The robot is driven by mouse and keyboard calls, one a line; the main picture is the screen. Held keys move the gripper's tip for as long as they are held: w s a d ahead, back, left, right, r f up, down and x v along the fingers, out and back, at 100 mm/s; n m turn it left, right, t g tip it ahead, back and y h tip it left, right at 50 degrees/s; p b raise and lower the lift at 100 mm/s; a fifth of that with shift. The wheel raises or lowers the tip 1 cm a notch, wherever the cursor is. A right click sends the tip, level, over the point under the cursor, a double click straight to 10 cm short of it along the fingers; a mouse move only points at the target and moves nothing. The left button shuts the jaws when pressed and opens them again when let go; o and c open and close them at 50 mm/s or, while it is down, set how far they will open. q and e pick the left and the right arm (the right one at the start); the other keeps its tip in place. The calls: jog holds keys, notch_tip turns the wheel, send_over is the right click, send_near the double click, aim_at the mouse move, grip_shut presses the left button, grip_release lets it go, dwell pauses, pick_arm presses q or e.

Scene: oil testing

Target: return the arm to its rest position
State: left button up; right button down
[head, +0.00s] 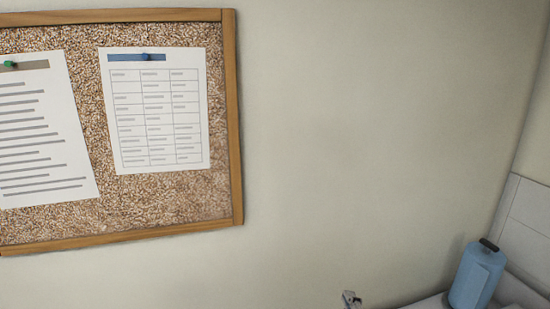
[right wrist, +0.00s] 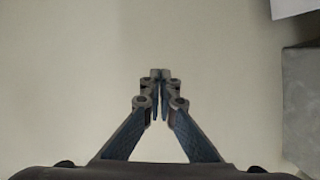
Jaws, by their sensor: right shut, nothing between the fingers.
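My right gripper (right wrist: 161,76) shows in the right wrist view with its two fingertips together and nothing between them. Behind it is a plain pale surface. In the head view only a small grey tip of this gripper (head: 350,299) shows at the bottom edge, right of the middle. The rest of the right arm is out of the picture there. My left gripper is in neither view.
A cork board (head: 190,189) with a wooden frame and pinned papers hangs on the wall at the left. A blue container (head: 475,277) with a dark top stands at the lower right. In the right wrist view a grey block-like thing (right wrist: 301,105) is at the right edge.

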jog(key=s+d+f+m+g+h, duration=0.2)
jog(key=s+d+f+m+g, duration=0.2)
jog(key=s+f+m+g, duration=0.65)
jog(key=s+f+m+g+y, duration=0.1)
jog(key=s+f, duration=0.5)
jog(key=s, duration=0.3)
jog(key=s+f+m+g, duration=0.2)
jog(key=s+f, duration=0.4)
jog(key=s, duration=0.3)
notch_tip(320, 180, down, 32)
jog(key=s+b, duration=0.1)
jog(key=b, duration=0.6)
jog(key=s+d+f+g+b, duration=0.1)
jog(key=s+f+b, duration=0.2)
jog(key=s+f, duration=0.5)
jog(key=s+d+f+g+b, duration=0.1)
jog(key=s+d+f+b, duration=0.1)
jog(key=s+f, duration=0.7)
notch_tip(320, 180, down, 5)
jog(key=shift+s+r+n+b, duration=0.1)
jog(key=shift+s+n+b, duration=0.15)
jog(key=shift+n+b, duration=0.15)
